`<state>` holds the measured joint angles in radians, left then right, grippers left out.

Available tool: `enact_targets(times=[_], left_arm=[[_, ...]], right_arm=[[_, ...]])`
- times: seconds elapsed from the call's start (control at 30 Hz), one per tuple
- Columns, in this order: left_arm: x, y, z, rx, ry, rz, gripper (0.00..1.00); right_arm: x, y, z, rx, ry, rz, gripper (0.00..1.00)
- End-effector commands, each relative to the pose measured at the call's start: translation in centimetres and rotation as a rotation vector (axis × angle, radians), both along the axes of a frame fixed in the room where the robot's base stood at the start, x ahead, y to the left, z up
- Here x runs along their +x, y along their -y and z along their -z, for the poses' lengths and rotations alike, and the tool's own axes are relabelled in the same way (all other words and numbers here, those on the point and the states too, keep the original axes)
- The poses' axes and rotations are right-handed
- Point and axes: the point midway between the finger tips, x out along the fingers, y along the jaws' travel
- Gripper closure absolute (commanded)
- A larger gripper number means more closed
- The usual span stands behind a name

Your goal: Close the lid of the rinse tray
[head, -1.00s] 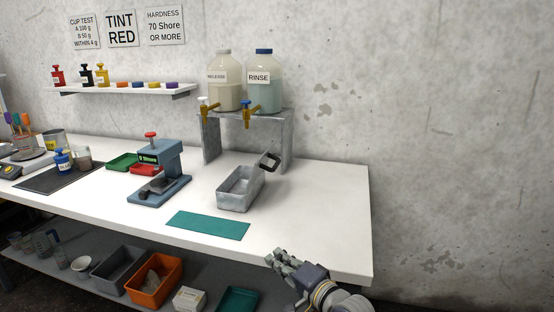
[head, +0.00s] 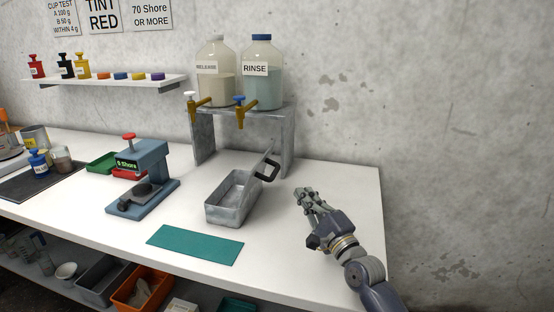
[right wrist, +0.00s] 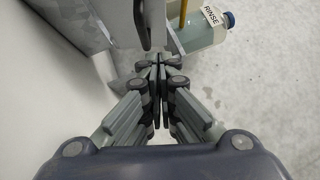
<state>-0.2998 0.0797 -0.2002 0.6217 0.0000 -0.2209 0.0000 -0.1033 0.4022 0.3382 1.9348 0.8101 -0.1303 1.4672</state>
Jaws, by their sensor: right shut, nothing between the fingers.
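The rinse tray (head: 229,205) is an open grey metal box on the white bench, in front of the metal stand. Its lid (head: 265,165) stands raised at the tray's far right side, with a dark handle (head: 268,172) on it. In the right wrist view the handle (right wrist: 147,24) appears just ahead of the fingertips. My right gripper (head: 304,194) is shut and empty, to the right of the tray and apart from the lid in the head view. My left gripper is not in view.
The rinse bottle (head: 261,82) and release bottle (head: 215,82) stand on the metal stand (head: 287,140) behind the tray. A hardness tester (head: 144,180) is to the left. A teal mat (head: 195,244) lies in front. The bench right of the tray is clear.

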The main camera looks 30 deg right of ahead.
Motion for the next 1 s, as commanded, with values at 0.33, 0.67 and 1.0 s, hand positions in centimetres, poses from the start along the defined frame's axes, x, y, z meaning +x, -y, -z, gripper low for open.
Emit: enact_targets(times=[0.33,0.67,1.0], left_arm=[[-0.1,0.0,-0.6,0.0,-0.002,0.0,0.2],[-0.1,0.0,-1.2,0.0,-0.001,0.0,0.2],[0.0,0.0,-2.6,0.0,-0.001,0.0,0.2]], right_arm=[[3.4,0.4,-1.1,0.003,0.004,0.0,1.0],[9.2,1.0,-2.5,0.002,0.003,0.0,1.0],[12.3,-1.1,-3.7,0.004,0.002,0.0,1.0]])
